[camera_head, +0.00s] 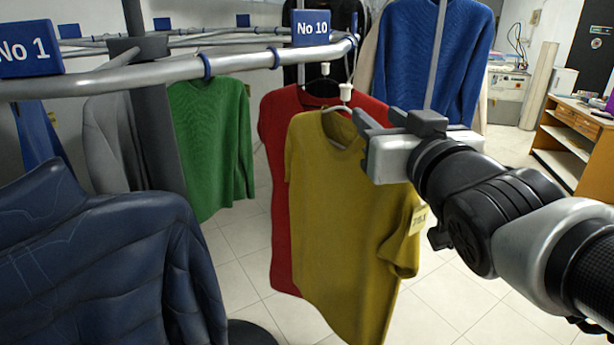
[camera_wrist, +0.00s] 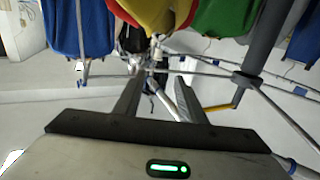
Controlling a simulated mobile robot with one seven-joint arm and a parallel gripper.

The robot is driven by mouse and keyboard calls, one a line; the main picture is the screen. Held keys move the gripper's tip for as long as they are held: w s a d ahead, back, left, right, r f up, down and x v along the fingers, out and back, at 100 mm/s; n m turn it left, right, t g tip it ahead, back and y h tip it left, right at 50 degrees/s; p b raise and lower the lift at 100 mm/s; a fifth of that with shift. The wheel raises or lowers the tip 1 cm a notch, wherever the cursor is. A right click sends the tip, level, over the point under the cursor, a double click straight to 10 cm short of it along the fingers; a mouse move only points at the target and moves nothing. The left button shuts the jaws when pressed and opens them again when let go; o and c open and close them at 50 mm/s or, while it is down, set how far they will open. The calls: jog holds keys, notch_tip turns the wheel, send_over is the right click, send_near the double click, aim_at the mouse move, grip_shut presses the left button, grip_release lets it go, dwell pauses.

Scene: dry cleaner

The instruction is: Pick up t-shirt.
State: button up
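The yellow t-shirt (camera_head: 345,220) hangs on a hanger with a white top piece (camera_head: 346,92), in front of a red garment (camera_head: 280,190). A pale tag hangs at its right sleeve. My gripper (camera_head: 368,124) is at the right of the t-shirt's collar, close to the hanger. In the wrist view, my gripper (camera_wrist: 160,92) has its two fingers apart with nothing held between them. The yellow t-shirt (camera_wrist: 148,10) shows there at the top edge, beyond the fingertips, mostly cut off. Whether a finger touches the hanger cannot be told.
A metal rail (camera_head: 160,72) with number signs runs across above the clothes. A dark blue jacket (camera_head: 100,265) fills the lower left. A green sweater (camera_head: 213,145) and a blue sweater (camera_head: 432,60) hang nearby. A wooden shelf (camera_head: 575,140) stands at the right.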

send_near(347, 89)
jog(key=w, duration=0.6)
jog(key=w+p, duration=0.1)
jog(key=w, duration=0.1)
jog(key=shift+w+a, duration=0.25)
jog(key=shift+a, duration=0.1)
grip_shut()
